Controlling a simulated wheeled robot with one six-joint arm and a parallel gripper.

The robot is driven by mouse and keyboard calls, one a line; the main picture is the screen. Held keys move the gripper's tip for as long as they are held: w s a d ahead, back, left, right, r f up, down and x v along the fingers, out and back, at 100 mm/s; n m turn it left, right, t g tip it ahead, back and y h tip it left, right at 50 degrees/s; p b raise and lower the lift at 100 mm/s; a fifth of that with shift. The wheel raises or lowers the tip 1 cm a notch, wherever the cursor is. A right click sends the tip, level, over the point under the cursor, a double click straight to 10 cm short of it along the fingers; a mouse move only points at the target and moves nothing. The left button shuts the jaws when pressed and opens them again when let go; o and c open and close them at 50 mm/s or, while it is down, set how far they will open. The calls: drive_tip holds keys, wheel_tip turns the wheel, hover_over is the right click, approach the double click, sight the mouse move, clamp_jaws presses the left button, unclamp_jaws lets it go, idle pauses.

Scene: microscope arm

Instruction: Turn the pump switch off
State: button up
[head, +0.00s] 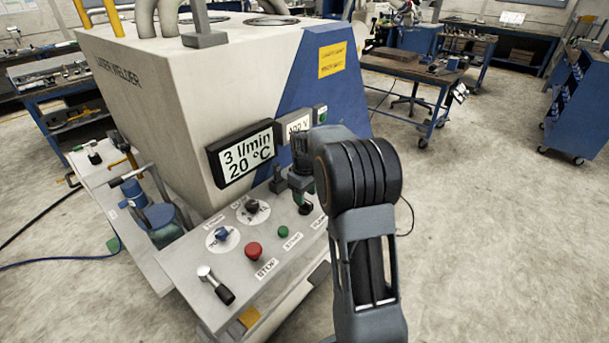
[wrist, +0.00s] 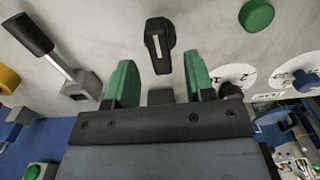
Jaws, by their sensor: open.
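A black switch knob with a white stripe (wrist: 158,45) is in the wrist view, on the grey panel in front of my gripper (wrist: 160,72). My gripper is open. Its two green fingertips stand left and right of the knob's near end, with gaps visible on both sides. In the head view my gripper (head: 303,182) is over the right end of the control panel (head: 215,262), largely hidden by my arm. A black knob (head: 305,207) shows just below it, beside a partly hidden label. The knob's base is not clear.
The panel also holds a red stop button (head: 253,249), a green start button (head: 283,232), a blue dial (head: 222,234), a black dial (head: 252,206) and a lever (head: 215,285). In the wrist view a black-handled lever (wrist: 40,45) stands left of the fingers. A display (head: 245,154) rises behind.

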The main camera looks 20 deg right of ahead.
wheel_tip(320, 180, up, 10)
drive_tip(key=shift+r, duration=0.15)
idle(0.7)
drive_tip(key=s+a+m+t, duration=0.1)
drive_tip(key=s+a, duration=0.2)
drive_tip(key=s, duration=0.4)
drive_tip(key=s+a+f+m+t, duration=0.1)
drive_tip(key=s+a+m, duration=0.1)
drive_tip(key=s+a, duration=0.2)
drive_tip(key=s+a+f+m+t, duration=0.1)
drive_tip(key=s+a+m+t, duration=0.1)
drive_tip(key=s, duration=0.9)
drive_tip(key=shift+a+f, duration=0.15)
drive_tip(key=shift+a, duration=0.75)
